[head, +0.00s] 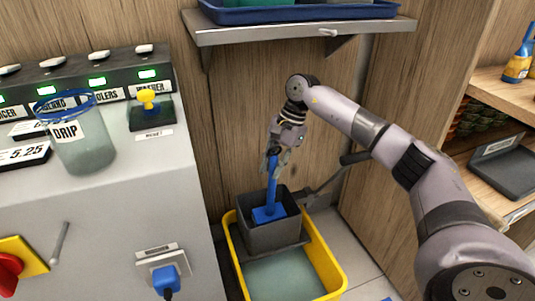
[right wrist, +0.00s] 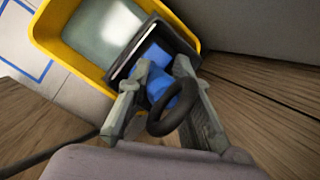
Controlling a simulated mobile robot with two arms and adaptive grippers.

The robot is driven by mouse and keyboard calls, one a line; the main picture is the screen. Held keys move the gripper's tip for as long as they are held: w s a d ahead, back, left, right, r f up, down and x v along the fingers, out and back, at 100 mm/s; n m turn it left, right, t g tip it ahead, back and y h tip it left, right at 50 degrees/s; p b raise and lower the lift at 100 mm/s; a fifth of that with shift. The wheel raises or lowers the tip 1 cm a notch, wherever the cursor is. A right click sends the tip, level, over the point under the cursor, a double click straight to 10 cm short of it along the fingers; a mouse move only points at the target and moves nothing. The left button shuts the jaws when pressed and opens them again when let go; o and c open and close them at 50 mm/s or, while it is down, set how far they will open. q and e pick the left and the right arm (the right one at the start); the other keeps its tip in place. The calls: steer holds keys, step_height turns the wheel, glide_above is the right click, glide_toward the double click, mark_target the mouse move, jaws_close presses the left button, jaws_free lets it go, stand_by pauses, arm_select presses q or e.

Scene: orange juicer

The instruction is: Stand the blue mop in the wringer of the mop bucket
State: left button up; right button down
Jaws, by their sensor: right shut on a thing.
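The blue mop (head: 272,180) stands about upright, with its flat blue head down inside the dark grey wringer (head: 262,239) of the yellow mop bucket (head: 334,262). My right gripper (head: 273,156) is shut on the top part of the mop's handle, above the wringer. In the right wrist view the fingers (right wrist: 160,92) are on both sides of the blue mop (right wrist: 163,90), with a dark ring at its top end. The wringer (right wrist: 139,54) shows below them there. Whether the mop head touches the wringer's floor is hidden. My left gripper is not in view.
A grey machine (head: 95,215) with a jar (head: 80,143) on top stands left of the bucket. A wall shelf (head: 300,32) hangs above my right gripper. A wooden rack (head: 482,110) stands at the right. The wringer's lever (head: 335,180) rises beside the bucket.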

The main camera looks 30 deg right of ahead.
steer(key=shift+w+d+r, duration=0.15)
steer(key=shift+w, duration=0.35)
steer(key=shift+w+r+g+p, duration=0.2)
steer(key=shift+w+g+p, duration=0.1)
steer(key=shift+w, duration=0.2)
steer(key=shift+w+d+f+g+b, duration=0.25)
steer(key=shift+w+f+b, duration=0.15)
steer(key=shift+w+b, duration=0.15)
steer(key=shift+w+d+f+g+b, duration=0.15)
steer(key=shift+w+f+g+b, duration=0.2)
steer(key=shift+w, duration=0.3)
